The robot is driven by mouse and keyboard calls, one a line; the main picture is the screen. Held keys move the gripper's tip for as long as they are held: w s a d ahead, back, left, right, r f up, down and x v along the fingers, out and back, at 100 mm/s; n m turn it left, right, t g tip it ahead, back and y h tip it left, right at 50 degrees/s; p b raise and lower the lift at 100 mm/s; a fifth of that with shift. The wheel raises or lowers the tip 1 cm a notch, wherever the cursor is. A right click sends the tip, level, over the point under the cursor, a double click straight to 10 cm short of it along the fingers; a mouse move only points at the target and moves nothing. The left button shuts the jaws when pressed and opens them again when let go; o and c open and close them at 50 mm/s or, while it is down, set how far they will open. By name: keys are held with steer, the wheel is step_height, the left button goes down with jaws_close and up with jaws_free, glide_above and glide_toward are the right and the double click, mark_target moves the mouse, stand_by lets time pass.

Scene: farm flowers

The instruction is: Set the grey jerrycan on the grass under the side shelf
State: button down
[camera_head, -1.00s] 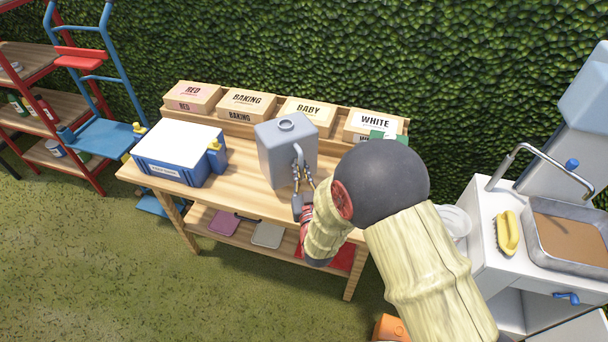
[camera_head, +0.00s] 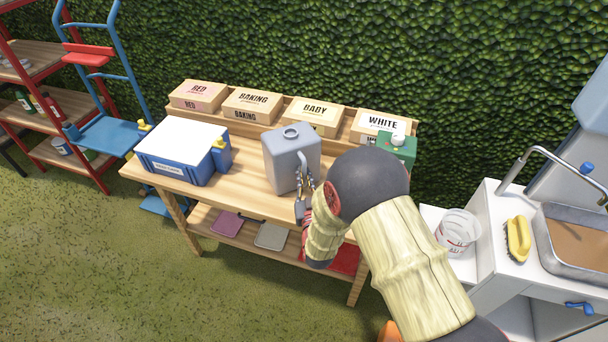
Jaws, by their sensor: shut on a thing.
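The grey jerrycan (camera_head: 283,158) is upright at the wooden table (camera_head: 240,186), in front of the labelled boxes. My gripper (camera_head: 304,192) is shut on the jerrycan at its handle side, facing me. My arm hides part of the table's right end. I cannot tell whether the jerrycan's base touches the tabletop or is slightly above it. A red shelf (camera_head: 52,105) stands on the grass (camera_head: 95,255) at the far left. I cannot tell whether this is the side shelf.
A blue and white cooler (camera_head: 180,152) stands left of the jerrycan. A green container (camera_head: 397,148) stands at the table's right end. A blue hand truck (camera_head: 100,132) stands beside the red shelf. A white sink unit (camera_head: 490,240) is at the right. The front-left grass is clear.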

steer(key=shift+r, duration=0.25)
steer(key=c, duration=2.3)
jaws_free()
steer(key=shift+f, duration=0.3)
steer(key=shift+c, duration=0.2)
steer(key=o, duration=0.4)
steer(key=shift+c, duration=0.2)
steer(key=shift+o, duration=0.5)
steer(key=shift+r, duration=0.15)
steer(key=s+d+p, duration=0.1)
steer(key=s+p, duration=0.1)
steer(key=s, duration=1)
steer(key=shift+d+f, duration=0.15)
steer(key=shift+f, duration=0.05)
